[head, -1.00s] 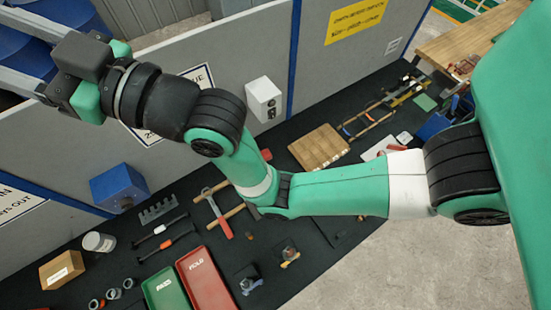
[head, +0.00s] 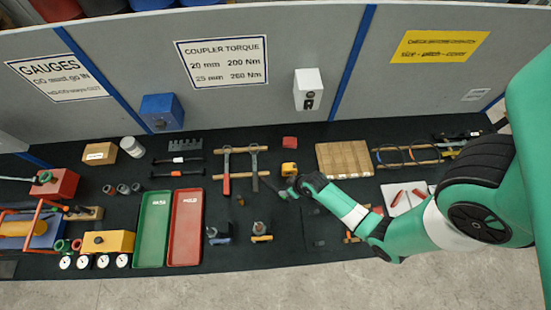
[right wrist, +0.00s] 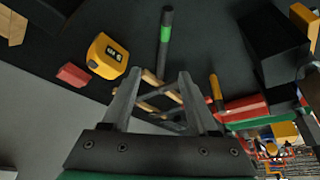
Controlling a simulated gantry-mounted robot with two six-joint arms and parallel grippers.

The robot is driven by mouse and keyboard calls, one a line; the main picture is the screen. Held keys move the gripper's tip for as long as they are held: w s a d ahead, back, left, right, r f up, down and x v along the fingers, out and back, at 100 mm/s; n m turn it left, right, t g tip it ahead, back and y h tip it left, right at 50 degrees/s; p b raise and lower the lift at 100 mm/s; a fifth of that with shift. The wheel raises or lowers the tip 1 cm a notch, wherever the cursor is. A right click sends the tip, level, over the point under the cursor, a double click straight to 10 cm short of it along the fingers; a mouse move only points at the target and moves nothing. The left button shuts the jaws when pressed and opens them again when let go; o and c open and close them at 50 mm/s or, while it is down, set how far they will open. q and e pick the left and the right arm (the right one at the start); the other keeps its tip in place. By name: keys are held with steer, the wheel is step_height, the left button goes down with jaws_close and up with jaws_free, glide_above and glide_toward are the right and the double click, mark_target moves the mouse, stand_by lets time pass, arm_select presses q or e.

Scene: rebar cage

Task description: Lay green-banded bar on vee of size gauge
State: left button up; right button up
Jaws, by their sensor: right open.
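The green-banded bar (right wrist: 164,42) is a dark rod with a bright green band, lying on the black mat at the top of the right wrist view. My right gripper (right wrist: 160,90) is open and empty, its two fingers spread below the bar's near end in that view and apart from it. In the head view my right gripper (head: 280,186) hangs low over the mat beside the hammers, and the bar cannot be told apart from the dark fingers there. I cannot tell for sure which thing is the size gauge or see its vee. My left gripper is not in view.
A yellow tape measure (right wrist: 107,56) and a red block (right wrist: 72,75) lie near my right gripper. Hammers (head: 226,172), a red tray (head: 186,228) and a green tray (head: 153,230) lie to the left. A wooden block (head: 344,158) lies to the right. Panels close off the back.

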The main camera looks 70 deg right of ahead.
steer(key=b, duration=0.5)
glide_above(276, 190)
steer(key=s, duration=0.3)
steer(key=f, duration=0.5)
steer(key=shift+a+f, duration=0.2)
steer(key=shift+f, duration=0.2)
steer(key=b+x, duration=0.1)
steer(key=x, duration=0.1)
steer(key=b+x, duration=0.1)
steer(key=x, duration=0.1)
steer(key=shift+w+a+b, duration=0.2)
steer(key=shift+b, duration=0.1)
steer(key=shift+w+d+f, duration=0.1)
steer(key=shift+w+f, duration=0.15)
steer(key=shift+f, duration=0.15)
jaws_close()
steer(key=shift+r, duration=0.1)
